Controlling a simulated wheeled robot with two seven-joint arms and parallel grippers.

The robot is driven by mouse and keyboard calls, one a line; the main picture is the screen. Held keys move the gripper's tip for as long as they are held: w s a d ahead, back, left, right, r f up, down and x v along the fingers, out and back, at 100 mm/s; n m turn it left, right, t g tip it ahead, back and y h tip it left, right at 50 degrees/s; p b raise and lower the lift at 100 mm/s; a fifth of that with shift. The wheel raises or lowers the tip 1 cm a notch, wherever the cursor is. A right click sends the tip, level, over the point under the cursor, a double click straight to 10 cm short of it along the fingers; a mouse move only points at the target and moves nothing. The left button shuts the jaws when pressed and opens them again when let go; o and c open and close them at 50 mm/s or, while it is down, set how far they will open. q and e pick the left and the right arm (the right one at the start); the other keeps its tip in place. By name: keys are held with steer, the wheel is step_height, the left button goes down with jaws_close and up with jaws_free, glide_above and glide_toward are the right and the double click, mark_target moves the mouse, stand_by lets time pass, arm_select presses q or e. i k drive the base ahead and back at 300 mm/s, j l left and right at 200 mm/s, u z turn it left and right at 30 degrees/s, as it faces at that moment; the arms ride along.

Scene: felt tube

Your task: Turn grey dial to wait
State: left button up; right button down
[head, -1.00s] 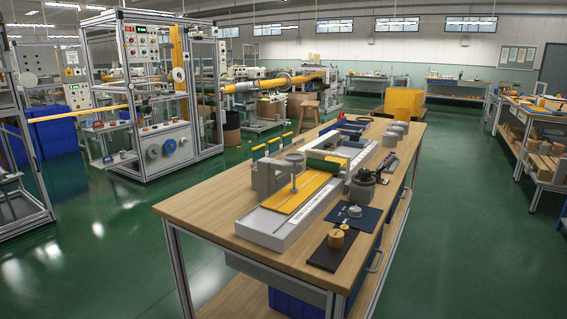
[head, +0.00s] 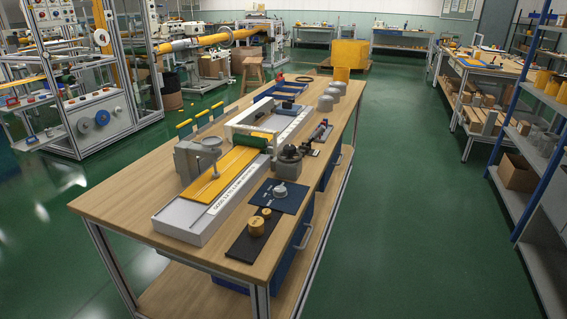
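A small light grey knob (head: 280,188) stands on a dark blue plate (head: 268,203) on the wooden workbench. It may be the grey dial. A grey round dial (head: 102,118) also sits beside a blue one on the panel of the framed machine at the left. I cannot tell which one is meant, and no "wait" mark is legible. Neither gripper is in view.
The workbench (head: 125,205) holds a grey fixture with yellow felt (head: 225,172), a dark grey round device (head: 287,158) and a black plate with brass-coloured weights (head: 257,225). Green floor (head: 400,230) is clear right of the bench. A blue-posted shelf (head: 520,110) stands at the far right.

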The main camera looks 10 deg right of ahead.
mark_target(279, 191)
steer(key=i+l, duration=0.15)
steer(key=l, duration=0.25)
steer(key=i+l+u, duration=0.1)
steer(key=l, duration=0.25)
steer(key=i+l, duration=0.2)
steer(key=l, duration=0.2)
steer(key=i+l+u, duration=0.1)
steer(key=l, duration=0.3)
steer(key=i+l, duration=0.2)
steer(key=l, duration=0.25)
steer(key=i+l+u, duration=0.1)
steer(key=l, duration=0.3)
steer(key=i+l, duration=0.15)
steer(key=l, duration=0.25)
steer(key=i+l+u, duration=0.1)
steer(key=l, duration=0.3)
